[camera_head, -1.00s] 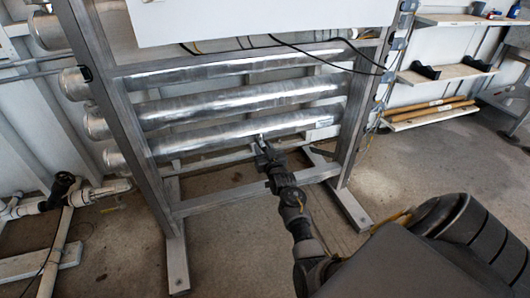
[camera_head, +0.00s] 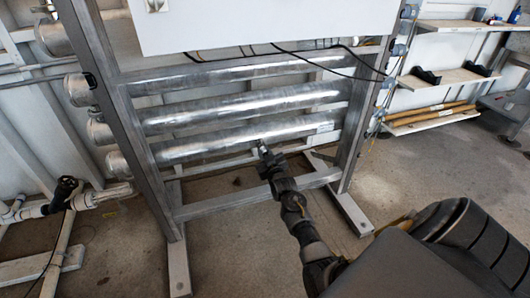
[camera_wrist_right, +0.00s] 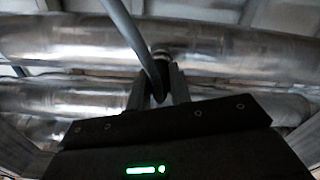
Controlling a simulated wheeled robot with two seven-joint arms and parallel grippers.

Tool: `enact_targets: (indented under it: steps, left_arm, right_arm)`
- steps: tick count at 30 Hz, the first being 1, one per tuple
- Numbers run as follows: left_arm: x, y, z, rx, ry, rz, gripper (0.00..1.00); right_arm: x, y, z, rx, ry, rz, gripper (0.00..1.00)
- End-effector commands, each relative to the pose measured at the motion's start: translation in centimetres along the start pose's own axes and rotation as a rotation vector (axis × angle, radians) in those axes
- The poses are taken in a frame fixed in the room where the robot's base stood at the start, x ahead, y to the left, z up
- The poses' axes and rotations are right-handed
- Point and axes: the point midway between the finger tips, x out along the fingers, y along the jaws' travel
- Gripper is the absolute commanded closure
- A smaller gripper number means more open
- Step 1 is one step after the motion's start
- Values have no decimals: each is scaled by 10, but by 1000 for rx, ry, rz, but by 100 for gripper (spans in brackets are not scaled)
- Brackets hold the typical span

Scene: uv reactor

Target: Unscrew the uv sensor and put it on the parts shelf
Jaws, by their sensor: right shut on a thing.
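My right gripper (camera_head: 264,153) reaches up to the underside of the lowest metal tube (camera_head: 230,138). In the right wrist view, its two fingers (camera_wrist_right: 158,92) are shut on the uv sensor (camera_wrist_right: 160,54), a small fitting at the tube. The fingers hide much of it, and I cannot tell whether its thread is still engaged. A dark cable (camera_wrist_right: 135,40) curves down to between the fingers. The shelf unit stands at the back right, with a middle board (camera_head: 452,77); I cannot tell which board is the parts shelf. My left gripper is not in view.
A steel frame post (camera_head: 352,140) stands right of my gripper, and a low crossbar (camera_head: 225,205) runs nearby. Black cables (camera_head: 335,62) hang below the white cabinet (camera_head: 260,22). Dark brackets (camera_head: 425,75) and tan tubes (camera_head: 430,115) occupy shelf boards. Floor (camera_head: 400,175) before the shelves is clear.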

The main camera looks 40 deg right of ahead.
Motion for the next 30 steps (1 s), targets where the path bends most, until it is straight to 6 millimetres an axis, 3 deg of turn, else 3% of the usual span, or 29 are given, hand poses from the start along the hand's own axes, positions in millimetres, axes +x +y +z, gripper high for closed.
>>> enact_targets:
  steps: [5, 17, 24, 30]
  left_arm:
    - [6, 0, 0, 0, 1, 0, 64]
    - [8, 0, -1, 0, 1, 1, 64]
    - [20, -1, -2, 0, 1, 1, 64]
    - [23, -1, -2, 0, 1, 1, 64]
  right_arm:
    - [0, 0, -1, -135, 0, 0, 100]
    - [0, 0, -1, -182, 0, -1, 100]
    - [0, 1, -2, -459, 0, -2, 100]
    - [0, 0, 0, -591, 1, -1, 100]
